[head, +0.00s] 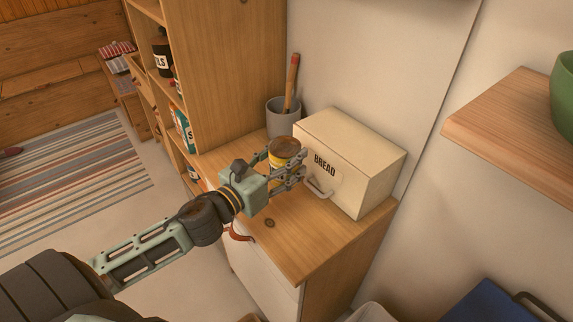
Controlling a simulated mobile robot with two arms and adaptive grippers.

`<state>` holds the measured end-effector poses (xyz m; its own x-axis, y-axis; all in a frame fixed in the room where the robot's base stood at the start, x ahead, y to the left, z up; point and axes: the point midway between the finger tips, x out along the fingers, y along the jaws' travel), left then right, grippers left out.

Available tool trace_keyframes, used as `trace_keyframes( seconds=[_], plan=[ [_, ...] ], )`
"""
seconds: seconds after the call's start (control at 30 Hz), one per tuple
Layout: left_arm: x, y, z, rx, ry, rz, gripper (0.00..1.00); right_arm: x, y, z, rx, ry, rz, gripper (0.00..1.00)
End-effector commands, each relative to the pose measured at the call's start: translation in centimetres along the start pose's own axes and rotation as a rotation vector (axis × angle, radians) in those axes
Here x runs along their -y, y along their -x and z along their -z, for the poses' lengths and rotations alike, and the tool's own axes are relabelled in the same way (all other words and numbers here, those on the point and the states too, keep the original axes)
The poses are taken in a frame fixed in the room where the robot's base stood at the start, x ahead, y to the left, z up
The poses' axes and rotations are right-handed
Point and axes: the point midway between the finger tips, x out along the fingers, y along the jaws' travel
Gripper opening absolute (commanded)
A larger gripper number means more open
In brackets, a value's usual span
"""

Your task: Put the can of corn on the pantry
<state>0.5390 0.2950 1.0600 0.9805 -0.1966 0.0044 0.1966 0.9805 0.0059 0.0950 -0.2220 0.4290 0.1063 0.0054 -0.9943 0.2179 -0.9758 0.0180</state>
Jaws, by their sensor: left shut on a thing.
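My left gripper (283,169) reaches in from the lower left over the wooden counter (283,237). It is shut on a yellow can with a brown top (286,147), which I take to be the can of corn. The gripper's fingers cover part of the can's side, and I cannot tell whether its base touches the counter. A tall wooden shelf unit (233,75), likely the pantry, stands at the left of the counter. Its open shelves face left and hold several bottles and boxes. My right gripper is not in view.
A cream bread box (354,150) stands just right of the can, close to the fingers. A grey crock (281,118) with a wooden-handled utensil stands behind. The counter's front part is clear. A wooden shelf (515,125) with a green bowl (565,98) juts in at right.

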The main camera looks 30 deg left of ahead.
Motion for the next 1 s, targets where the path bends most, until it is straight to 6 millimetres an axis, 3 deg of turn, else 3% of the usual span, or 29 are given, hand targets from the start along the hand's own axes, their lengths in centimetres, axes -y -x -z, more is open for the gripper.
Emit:
trace_keyframes(
  seconds=[0.03,0.1,0.2,0.57,0.7,1.0],
  plan=[
    [-0.8,-1.0,0.4,0.003,0.0,-0.006,0.13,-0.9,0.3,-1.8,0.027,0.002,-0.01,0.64],
    [-1.6,-2.1,1.2,0.004,0.001,-0.005,0.13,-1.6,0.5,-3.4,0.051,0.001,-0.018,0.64],
    [-2.8,-3.6,2.3,0.003,0.002,-0.006,0.13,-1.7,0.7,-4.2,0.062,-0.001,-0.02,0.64],
    [-5.6,-7.6,5.3,0.004,0.001,-0.002,0.13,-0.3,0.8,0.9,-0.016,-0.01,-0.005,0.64],
    [-5.8,-7.9,5.9,0.003,0.004,-0.002,0.13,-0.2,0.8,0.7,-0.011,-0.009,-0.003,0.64],
    [-5.8,-7.9,9.4,0.003,0.004,-0.002,0.13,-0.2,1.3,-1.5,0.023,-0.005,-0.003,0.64]
  ],
)
